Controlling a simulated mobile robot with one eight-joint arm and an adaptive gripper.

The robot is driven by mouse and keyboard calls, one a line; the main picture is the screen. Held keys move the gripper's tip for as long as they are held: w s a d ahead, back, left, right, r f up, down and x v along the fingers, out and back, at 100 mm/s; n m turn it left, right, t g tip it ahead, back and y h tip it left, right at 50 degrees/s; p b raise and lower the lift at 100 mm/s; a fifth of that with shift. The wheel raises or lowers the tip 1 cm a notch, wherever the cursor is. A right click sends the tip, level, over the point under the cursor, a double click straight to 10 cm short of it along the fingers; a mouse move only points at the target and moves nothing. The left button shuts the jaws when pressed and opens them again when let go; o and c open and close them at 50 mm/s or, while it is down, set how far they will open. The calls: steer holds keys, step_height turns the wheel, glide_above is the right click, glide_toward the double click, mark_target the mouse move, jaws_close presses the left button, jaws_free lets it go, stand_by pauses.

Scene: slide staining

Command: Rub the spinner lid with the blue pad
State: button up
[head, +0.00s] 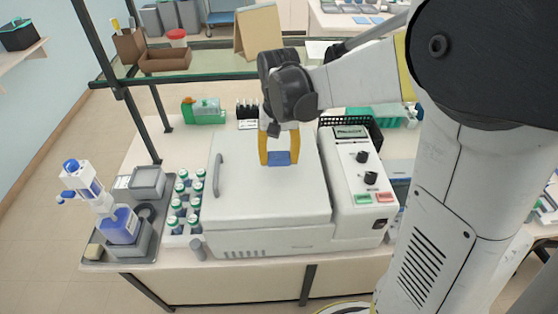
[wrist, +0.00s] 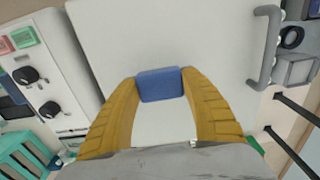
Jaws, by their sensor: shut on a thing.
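The blue pad (head: 280,158) is held between the two yellow fingers of my gripper (head: 279,150). The pad also shows in the wrist view (wrist: 161,85), with a finger of my gripper (wrist: 162,92) pressed to each side of it. The spinner lid (head: 240,190) is the wide white top of the boxy machine, with a grey handle (head: 217,174) on its left side. The pad is over the upper right part of the lid. It looks at or very near the lid surface; contact cannot be told for certain.
A control panel (head: 357,180) with black knobs and red and green buttons stands right of the lid. A black rail (head: 200,77) runs behind.

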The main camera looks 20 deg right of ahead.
steer(key=shift+r+p, duration=0.95)
steer(key=shift+r, duration=0.8)
steer(key=shift+s+f, duration=0.1)
steer(key=shift+f, duration=0.05)
